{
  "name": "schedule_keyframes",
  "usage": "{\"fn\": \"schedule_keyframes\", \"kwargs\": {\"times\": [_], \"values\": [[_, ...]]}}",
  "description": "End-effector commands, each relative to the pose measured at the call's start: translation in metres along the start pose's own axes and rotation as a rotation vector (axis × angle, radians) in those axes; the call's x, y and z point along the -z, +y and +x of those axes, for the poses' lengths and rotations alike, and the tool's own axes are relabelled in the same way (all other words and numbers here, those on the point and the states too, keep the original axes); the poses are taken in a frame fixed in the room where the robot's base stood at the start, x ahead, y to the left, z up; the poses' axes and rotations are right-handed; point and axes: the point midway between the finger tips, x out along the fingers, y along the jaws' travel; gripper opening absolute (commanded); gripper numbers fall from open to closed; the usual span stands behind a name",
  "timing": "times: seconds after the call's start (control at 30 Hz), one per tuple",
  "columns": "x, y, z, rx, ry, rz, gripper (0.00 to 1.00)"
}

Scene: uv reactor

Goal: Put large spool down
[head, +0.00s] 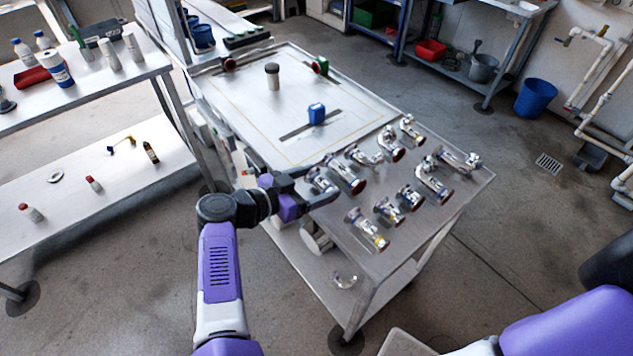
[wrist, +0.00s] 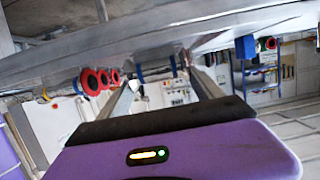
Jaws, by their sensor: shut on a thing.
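My gripper (head: 322,189) reaches over the near left edge of the steel cart and is shut on a shiny metal pipe spool with a blue band (head: 320,180), which I take as the large spool. The fingers hide part of the spool. I cannot tell whether it touches the cart top (head: 335,225).
A framed white panel (head: 255,115) behind carries a blue block (head: 316,113) and a grey cylinder (head: 272,76). The cart's front left top is bare.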

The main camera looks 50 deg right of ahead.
Motion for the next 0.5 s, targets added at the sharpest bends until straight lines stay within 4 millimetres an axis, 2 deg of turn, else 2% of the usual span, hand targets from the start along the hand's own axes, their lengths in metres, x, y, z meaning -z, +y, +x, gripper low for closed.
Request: {"fn": "schedule_keyframes", "kwargs": {"times": [0.37,0.4,0.47,0.5], "values": [[-0.0031,-0.0001,0.0009,0.000,0.001,0.001,0.20],[-0.0028,-0.0001,0.0008,0.000,0.000,0.001,0.84],[-0.0027,-0.0001,0.0008,0.000,0.000,0.001,0.96],[-0.0027,-0.0001,0.0008,0.000,0.000,0.001,0.98]]}}
